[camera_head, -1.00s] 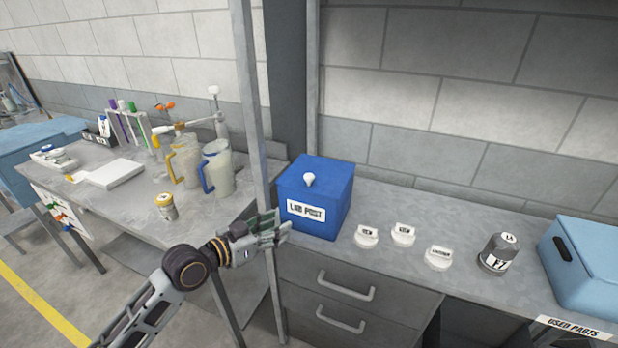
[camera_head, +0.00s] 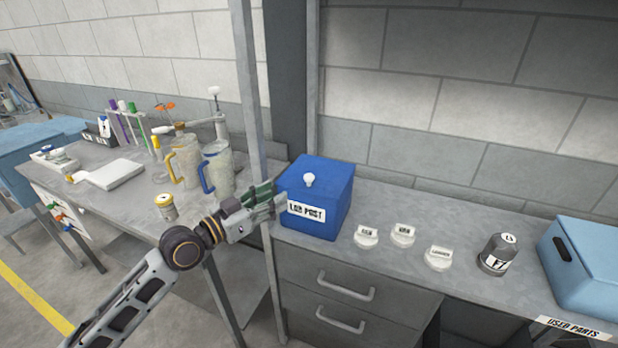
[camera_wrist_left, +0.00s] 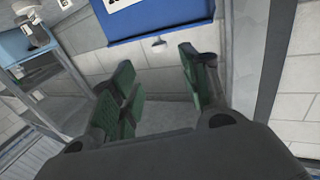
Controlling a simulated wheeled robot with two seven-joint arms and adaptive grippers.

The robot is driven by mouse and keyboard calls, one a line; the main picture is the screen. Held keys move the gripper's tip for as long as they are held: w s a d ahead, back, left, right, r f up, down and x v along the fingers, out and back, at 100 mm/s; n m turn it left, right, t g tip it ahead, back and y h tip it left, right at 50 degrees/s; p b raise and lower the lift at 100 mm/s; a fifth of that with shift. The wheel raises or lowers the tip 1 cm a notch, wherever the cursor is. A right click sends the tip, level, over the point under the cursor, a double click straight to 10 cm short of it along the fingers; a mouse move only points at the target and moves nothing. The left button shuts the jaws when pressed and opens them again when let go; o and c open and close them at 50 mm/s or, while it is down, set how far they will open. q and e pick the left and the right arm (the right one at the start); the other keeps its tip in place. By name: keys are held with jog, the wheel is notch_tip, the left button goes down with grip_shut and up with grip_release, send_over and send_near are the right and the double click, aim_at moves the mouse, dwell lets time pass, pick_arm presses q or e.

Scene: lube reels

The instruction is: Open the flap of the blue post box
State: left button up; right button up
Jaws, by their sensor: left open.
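The blue post box (camera_head: 324,215) stands on the grey counter, with a "LAB POST" label on its front. A small white knob (camera_head: 309,180) sits on its top flap, which is shut. My left gripper (camera_head: 279,201) is open and empty at the box's front left, level with its upper front part. In the left wrist view the open green-padded fingers (camera_wrist_left: 158,92) have nothing between them. The blue box (camera_wrist_left: 165,22) and its white knob (camera_wrist_left: 159,45) show just beyond the fingers there. I cannot tell whether a finger touches the box. My right gripper is not in view.
A grey upright post (camera_head: 249,100) stands close behind my left gripper. White labelled lids (camera_head: 402,235) and a grey canister (camera_head: 497,254) stand right of the box. A light blue bin (camera_head: 590,265) is at the far right. Jugs (camera_head: 217,170) stand on the left table.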

aim_at(305, 178)
pick_arm(q)
jog(key=shift+p+x, duration=0.9)
jog(key=shift+x, duration=4.05)
jog(key=shift+p+x, duration=0.35)
jog(key=shift+x, duration=0.75)
jog(key=shift+w+d, duration=0.45)
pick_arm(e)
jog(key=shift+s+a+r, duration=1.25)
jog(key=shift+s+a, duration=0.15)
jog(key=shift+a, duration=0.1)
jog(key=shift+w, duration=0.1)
pick_arm(q)
grip_shut()
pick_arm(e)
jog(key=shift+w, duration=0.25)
